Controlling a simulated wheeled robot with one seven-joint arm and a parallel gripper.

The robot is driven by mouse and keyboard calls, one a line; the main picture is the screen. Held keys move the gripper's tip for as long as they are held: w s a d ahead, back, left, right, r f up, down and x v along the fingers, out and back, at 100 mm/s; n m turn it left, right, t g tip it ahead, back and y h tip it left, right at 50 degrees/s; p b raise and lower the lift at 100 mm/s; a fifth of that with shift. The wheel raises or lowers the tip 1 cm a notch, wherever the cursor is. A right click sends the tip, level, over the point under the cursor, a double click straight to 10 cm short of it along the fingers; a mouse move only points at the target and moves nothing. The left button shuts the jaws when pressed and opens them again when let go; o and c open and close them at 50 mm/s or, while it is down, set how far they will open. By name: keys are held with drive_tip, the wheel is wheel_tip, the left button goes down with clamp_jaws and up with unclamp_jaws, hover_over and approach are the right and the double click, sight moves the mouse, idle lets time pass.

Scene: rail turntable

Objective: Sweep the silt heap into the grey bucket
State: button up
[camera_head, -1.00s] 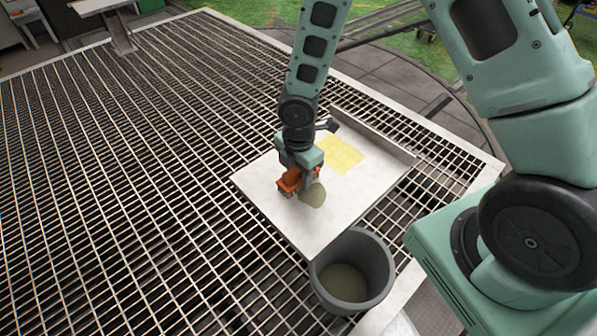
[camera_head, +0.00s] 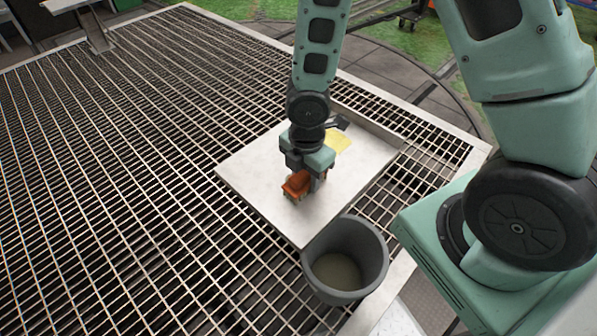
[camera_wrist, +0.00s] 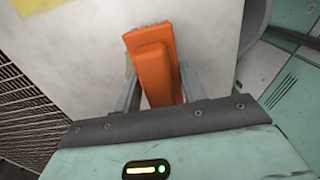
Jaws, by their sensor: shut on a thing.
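My gripper (camera_head: 306,176) is shut on an orange brush (camera_head: 296,186) and holds it low over a pale, shallow tray (camera_head: 255,172). In the wrist view the brush (camera_wrist: 158,68) sits between the two fingers of my gripper (camera_wrist: 160,82). The silt heap does not show in either view now; the brush and gripper may cover it. The grey bucket (camera_head: 375,250) stands upright beside the tray's near corner. Its inside floor is brownish, and I cannot tell whether that is silt.
The tray has a raised wall (camera_head: 357,124) along its far right side. A yellow patch (camera_head: 338,143) marks the tray behind my gripper. Open metal grating (camera_head: 120,190) surrounds the tray, with clear room to the left.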

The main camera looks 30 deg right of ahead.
sight(320, 197)
drive_tip(key=shift+s+d+b, duration=0.25)
drive_tip(key=shift+s+b, duration=0.1)
drive_tip(key=shift+s, duration=0.4)
drive_tip(key=shift+s+d+b, duration=0.2)
drive_tip(key=shift+s+b, duration=0.15)
drive_tip(key=shift+s, duration=0.35)
drive_tip(key=shift+s+d+r+p, duration=0.1)
drive_tip(key=shift+s+p, duration=0.25)
drive_tip(key=shift+s+d, duration=0.15)
drive_tip(key=shift+s, duration=0.25)
drive_tip(key=shift+r+p, duration=1)
drive_tip(key=shift+p, duration=0.2)
